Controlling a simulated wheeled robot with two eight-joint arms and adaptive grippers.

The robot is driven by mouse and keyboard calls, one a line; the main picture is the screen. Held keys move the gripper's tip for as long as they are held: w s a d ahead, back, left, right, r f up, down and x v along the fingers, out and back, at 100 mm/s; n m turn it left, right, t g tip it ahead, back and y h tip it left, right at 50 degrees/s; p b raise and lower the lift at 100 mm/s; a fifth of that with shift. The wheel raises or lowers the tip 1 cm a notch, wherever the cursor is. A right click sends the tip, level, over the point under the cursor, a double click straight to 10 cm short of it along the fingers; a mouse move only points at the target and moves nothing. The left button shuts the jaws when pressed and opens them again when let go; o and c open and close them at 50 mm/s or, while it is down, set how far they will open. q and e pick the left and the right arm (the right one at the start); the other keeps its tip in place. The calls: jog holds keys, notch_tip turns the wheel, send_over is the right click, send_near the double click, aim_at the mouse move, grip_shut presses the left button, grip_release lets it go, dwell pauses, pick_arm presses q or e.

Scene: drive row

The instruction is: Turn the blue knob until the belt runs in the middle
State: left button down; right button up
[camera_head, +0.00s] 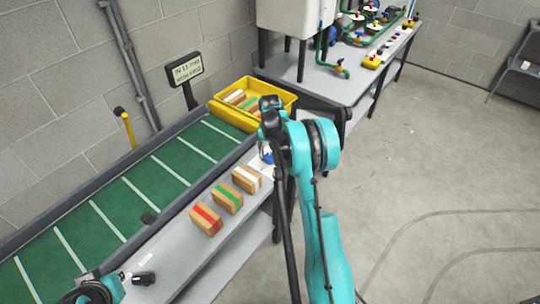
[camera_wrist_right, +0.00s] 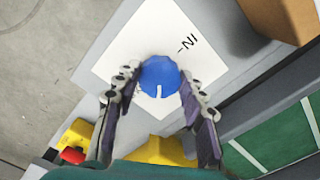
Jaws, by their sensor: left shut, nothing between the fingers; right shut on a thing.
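The blue knob (camera_wrist_right: 160,77) sits on a white card marked "IN" in the right wrist view, its white mark pointing toward the bottom. My right gripper (camera_wrist_right: 158,86) has a finger on either side of the knob and is shut on it. In the head view a little blue of the knob (camera_head: 267,158) shows beside my right arm, which hides most of that gripper. The green belt (camera_head: 128,205) with white cross lines runs between dark side rails; I cannot tell its exact centring. My left gripper (camera_head: 143,278) is shut and empty over the near ledge.
Three cartons with red (camera_head: 206,219), green (camera_head: 227,198) and white (camera_head: 246,179) stripes stand on the grey ledge. A yellow crate (camera_head: 284,97) holding cartons is at the belt's far end. A red button (camera_wrist_right: 73,155) is near the knob. The floor at right is clear.

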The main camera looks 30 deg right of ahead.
aim_at(270, 156)
dwell(0.5)
jog(key=o, duration=1.2)
jog(key=shift+c, duration=0.2)
notch_tip(270, 156, up, 12)
